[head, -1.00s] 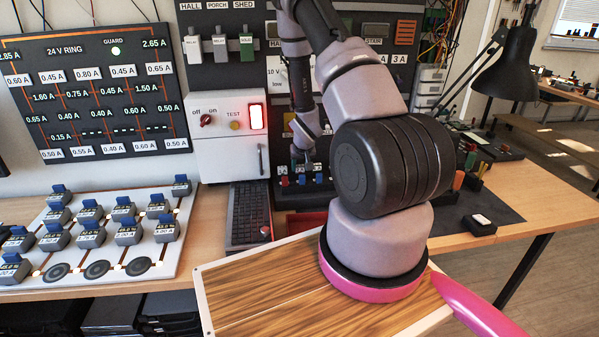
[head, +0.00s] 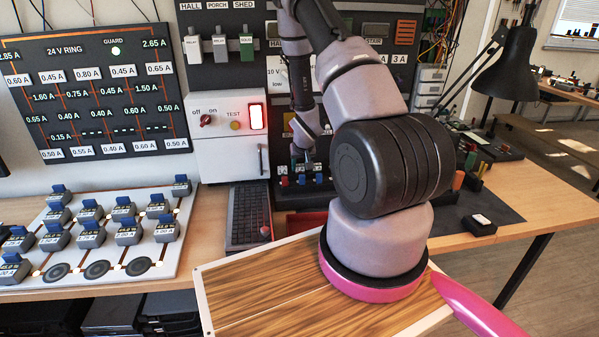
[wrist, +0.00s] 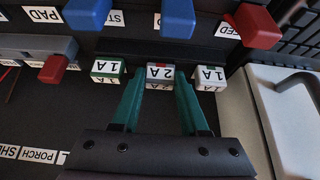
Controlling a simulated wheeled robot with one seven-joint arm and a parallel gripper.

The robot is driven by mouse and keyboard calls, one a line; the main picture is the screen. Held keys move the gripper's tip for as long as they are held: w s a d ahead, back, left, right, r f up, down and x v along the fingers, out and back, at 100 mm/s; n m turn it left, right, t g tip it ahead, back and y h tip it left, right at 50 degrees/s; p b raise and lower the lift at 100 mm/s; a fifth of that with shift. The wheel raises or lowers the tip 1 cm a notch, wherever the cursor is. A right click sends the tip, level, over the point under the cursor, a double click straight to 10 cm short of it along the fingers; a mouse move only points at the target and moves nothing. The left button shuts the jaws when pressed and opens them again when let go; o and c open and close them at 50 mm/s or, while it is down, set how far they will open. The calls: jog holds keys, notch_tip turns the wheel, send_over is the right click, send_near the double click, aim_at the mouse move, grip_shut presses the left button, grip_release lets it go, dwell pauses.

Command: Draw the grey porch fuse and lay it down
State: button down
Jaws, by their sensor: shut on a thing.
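In the wrist view my gripper (wrist: 160,105) has its two teal fingers closed around the grey fuse (wrist: 160,79), whose white label reads 2 A, upside down. A green fuse (wrist: 108,72) marked 1 A is on its left and a whitish fuse (wrist: 209,79) marked 1 A on its right, both close outside the fingers. The grey fuse looks about in line with both, and I cannot tell whether it is still seated. In the head view my gripper (head: 303,166) is low at the dark wall board, and the fuse is not discernible there.
Blue levers (wrist: 178,18) and red levers (wrist: 256,26) stick out close beyond the fuses. In the head view the white test box (head: 228,137) stands left of my gripper. A keyboard-like panel (head: 249,215) and a small black block with a white top (head: 480,224) rest on the bench.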

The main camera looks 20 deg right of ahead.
jog(key=shift+r, duration=2.8)
jog(key=shift+s+r, duration=0.1)
